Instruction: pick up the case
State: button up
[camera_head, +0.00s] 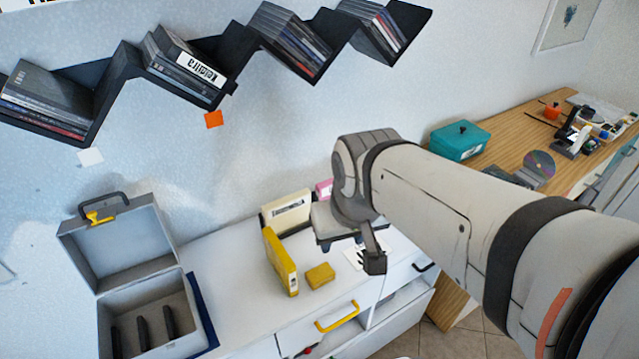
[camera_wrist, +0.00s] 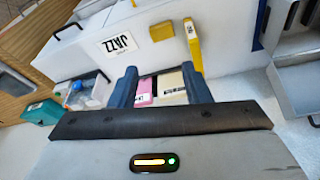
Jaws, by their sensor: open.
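Several cases stand on the white cabinet top, and the frames do not show which one is meant. A cream case (camera_head: 287,212) with a label stands upright near the wall; it also shows in the wrist view (camera_wrist: 172,84). A pink case (camera_head: 324,188) is mostly hidden behind my arm; the wrist view shows it beside the cream one (camera_wrist: 145,92). A yellow case (camera_head: 281,262) stands upright in front of the cream case. My gripper (camera_head: 350,252) is open and empty. In the wrist view, the pink and cream cases appear between its blue fingers (camera_wrist: 162,90), apparently beyond the fingertips.
A small yellow block (camera_head: 320,275) lies beside the yellow case. A white JAZZ card (camera_wrist: 118,42) lies nearby. An open grey box (camera_head: 187,299) with dividers stands at left. A zigzag wall shelf (camera_head: 122,62) holds discs above. A teal box (camera_head: 461,141) sits on the wooden counter at right.

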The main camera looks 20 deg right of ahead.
aim_at(282, 265)
jog(key=z, duration=0.85)
jog(key=k, duration=1)
jog(key=u, duration=0.75)
